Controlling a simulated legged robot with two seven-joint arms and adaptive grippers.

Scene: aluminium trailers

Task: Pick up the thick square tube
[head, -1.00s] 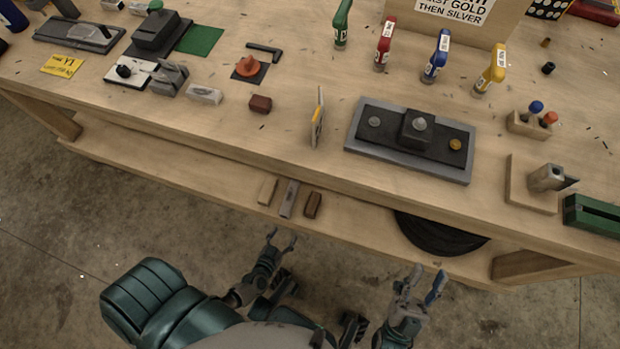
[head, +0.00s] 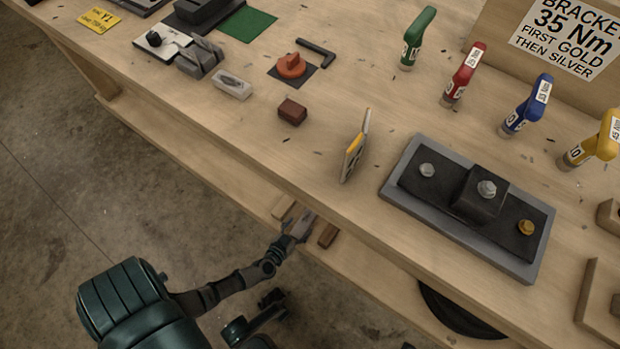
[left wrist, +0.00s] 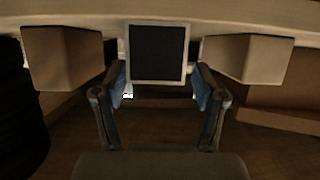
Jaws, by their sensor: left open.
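A grey square tube (head: 304,222) lies on the lower shelf under the bench, between two wooden blocks. In the left wrist view the tube (left wrist: 186,55) faces me end-on, with a light rim around a dark square opening. My left gripper (head: 294,232) reaches in at the tube's near end and partly hides it. In the left wrist view my left gripper (left wrist: 161,90) is open, with one finger on each side of the tube's lower part. I cannot tell whether the fingers touch it. My right gripper is out of view.
A pale wooden block (head: 283,208) lies left of the tube and a brown block (head: 328,236) right of it. The workbench top (head: 240,125) overhangs the shelf. A dark round object (head: 460,312) sits under the bench to the right.

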